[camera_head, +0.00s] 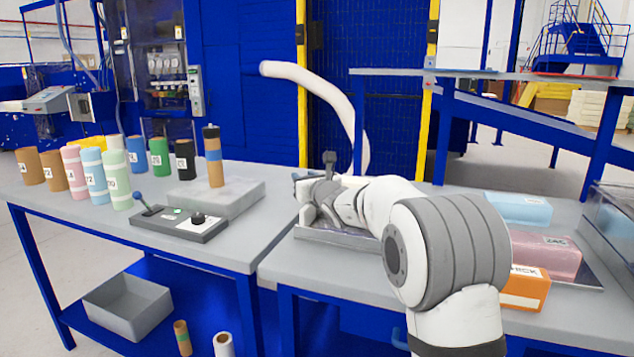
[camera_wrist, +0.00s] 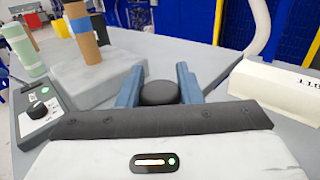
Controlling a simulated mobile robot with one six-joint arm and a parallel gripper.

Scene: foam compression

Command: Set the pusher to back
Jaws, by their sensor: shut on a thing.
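My gripper (camera_head: 305,190) is over a low metal fixture (camera_head: 345,238) on the right-hand table in the head view. In the wrist view, the blue fingers of my gripper (camera_wrist: 159,88) are on either side of a round black knob (camera_wrist: 160,94) and shut on it. The knob appears to be the pusher's. The rest of the pusher is hidden by my gripper and arm, so I cannot tell its position along the fixture.
A control box (camera_head: 180,222) with a lever and dial sits left, by a grey slab (camera_head: 220,197) bearing a banded brown cylinder (camera_head: 213,160). Several coloured cylinders stand behind. Blue (camera_head: 518,207), pink (camera_head: 545,252) and orange (camera_head: 525,290) blocks lie right of my arm.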

